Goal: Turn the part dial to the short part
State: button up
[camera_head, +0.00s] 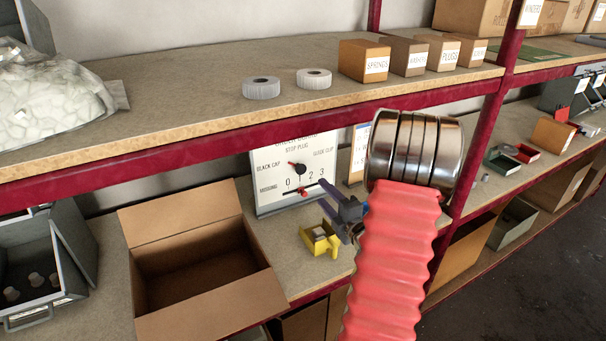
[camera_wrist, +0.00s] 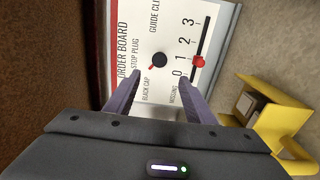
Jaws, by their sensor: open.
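The part dial (camera_head: 299,169) is a black knob on a white order board (camera_head: 268,196) standing at the back of the lower shelf. Its red pointer faces left, toward the words BLACK CAP; STOP PLUG stands above and GUIDE CLIP on the right. The dial also shows in the wrist view (camera_wrist: 159,59), ahead of the fingertips. My gripper (camera_head: 325,193) is open in front of the board's right side, apart from the dial. In the wrist view its two purple fingers (camera_wrist: 160,80) are spread with nothing between them. No label reads "short part".
A red slider knob (camera_wrist: 199,62) sits below the dial on the 0–3 MISSING scale, near 1. A yellow holder (camera_head: 320,239) stands just below my gripper. An open cardboard box (camera_head: 200,297) is at the left. The upper shelf's red edge (camera_head: 240,145) overhangs the board's top.

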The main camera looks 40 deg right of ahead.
aim_at(302, 171)
jog(key=x, duration=1.3)
jog(key=shift+w+d, duration=0.15)
jog(key=shift+w, duration=0.25)
jog(key=shift+c, duration=0.7)
jog(key=c, duration=0.9)
